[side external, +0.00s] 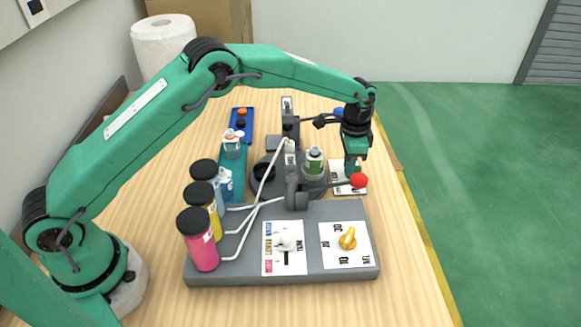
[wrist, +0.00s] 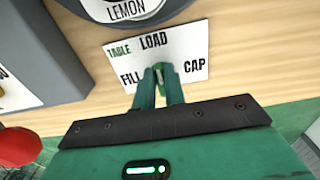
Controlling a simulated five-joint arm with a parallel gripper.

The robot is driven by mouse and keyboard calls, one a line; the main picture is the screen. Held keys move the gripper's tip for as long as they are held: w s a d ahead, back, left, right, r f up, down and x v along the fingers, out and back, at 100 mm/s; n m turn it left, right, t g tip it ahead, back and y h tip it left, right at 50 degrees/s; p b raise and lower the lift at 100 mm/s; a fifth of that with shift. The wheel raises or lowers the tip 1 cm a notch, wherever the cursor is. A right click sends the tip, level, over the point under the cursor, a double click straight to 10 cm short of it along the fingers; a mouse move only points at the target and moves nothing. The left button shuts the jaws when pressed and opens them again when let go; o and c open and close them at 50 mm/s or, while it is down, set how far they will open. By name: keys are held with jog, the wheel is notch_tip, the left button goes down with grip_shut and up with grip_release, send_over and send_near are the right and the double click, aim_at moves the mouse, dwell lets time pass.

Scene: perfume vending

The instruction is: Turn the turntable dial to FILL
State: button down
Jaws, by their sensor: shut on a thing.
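The dial card (wrist: 190,62) is white and reads TABLE, with LOAD at the top, FILL at the left and CAP at the right. In the side view the card (side external: 336,186) lies flat on the table, right of the grey machine. The small green dial (wrist: 159,79) stands on the card and is largely hidden between my fingers. My gripper (wrist: 159,72) is shut on the dial. It also shows in the side view (side external: 352,173), pointing down onto the card. The dial's visible end appears to point up towards LOAD, but its exact angle is hard to tell.
A red ball-ended lever (side external: 359,180) stands close to my gripper. The grey console (side external: 205,279) has a white knob (side external: 287,240) and a yellow knob (side external: 348,238). Several coloured bottles stand at its left.

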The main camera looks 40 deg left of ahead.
jog(key=shift+n, duration=0.5)
jog(key=n, duration=0.3)
jog(key=shift+s+d, duration=0.1)
jog(key=shift+d, duration=0.15)
jog(key=n, duration=0.5)
jog(key=shift+d, duration=0.2)
jog(key=n, duration=0.4)
jog(key=shift+d+n, duration=0.25)
jog(key=shift+n, duration=0.05)
jog(key=shift+w+d+n, duration=0.1)
jog(key=shift+n, duration=1)
jog(key=shift+w+d+n, duration=0.1)
jog(key=shift+n, duration=1)
jog(key=shift+r, duration=0.1)
jog(key=c, duration=1.5)
grip_release()
jog(key=shift+o, duration=0.2)
